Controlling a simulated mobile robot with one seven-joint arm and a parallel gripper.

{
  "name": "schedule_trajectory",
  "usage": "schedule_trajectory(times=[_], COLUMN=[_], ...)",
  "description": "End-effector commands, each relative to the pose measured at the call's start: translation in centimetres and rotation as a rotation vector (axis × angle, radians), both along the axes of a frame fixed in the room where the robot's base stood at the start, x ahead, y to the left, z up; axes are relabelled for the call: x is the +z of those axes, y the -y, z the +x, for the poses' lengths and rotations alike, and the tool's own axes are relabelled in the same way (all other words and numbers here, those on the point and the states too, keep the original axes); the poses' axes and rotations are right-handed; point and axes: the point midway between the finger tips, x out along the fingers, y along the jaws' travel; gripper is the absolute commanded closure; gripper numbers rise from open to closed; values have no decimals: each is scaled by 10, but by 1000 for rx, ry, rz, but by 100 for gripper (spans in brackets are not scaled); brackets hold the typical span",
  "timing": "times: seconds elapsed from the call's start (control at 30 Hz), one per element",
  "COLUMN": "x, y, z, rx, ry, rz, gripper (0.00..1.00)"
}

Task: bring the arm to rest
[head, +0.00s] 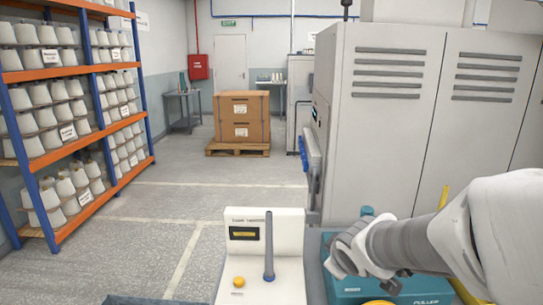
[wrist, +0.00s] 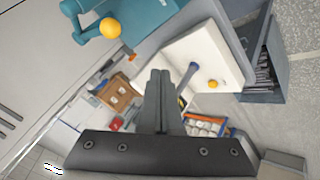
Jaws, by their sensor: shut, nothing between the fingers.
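My gripper (wrist: 158,82) shows in the wrist view with its two grey fingers together and nothing between them. A white stand (head: 262,232) with an upright grey peg (head: 269,247) and an orange knob (head: 239,281) is left of my arm. The stand also shows in the wrist view (wrist: 205,50), right of the fingers.
The teal machine (head: 345,291) lies beneath my wrist. A tall grey cabinet (head: 385,130) stands behind.

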Motion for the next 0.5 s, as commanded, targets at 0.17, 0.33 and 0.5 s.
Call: schedule_trajectory(times=[0.17,0.33,0.5], x=[35,53,60], y=[24,28,18], z=[-54,-113,-165], rx=[-239,-423,-539], ry=[-32,-94,-166], rz=[103,242,382], gripper=[100,100,100])
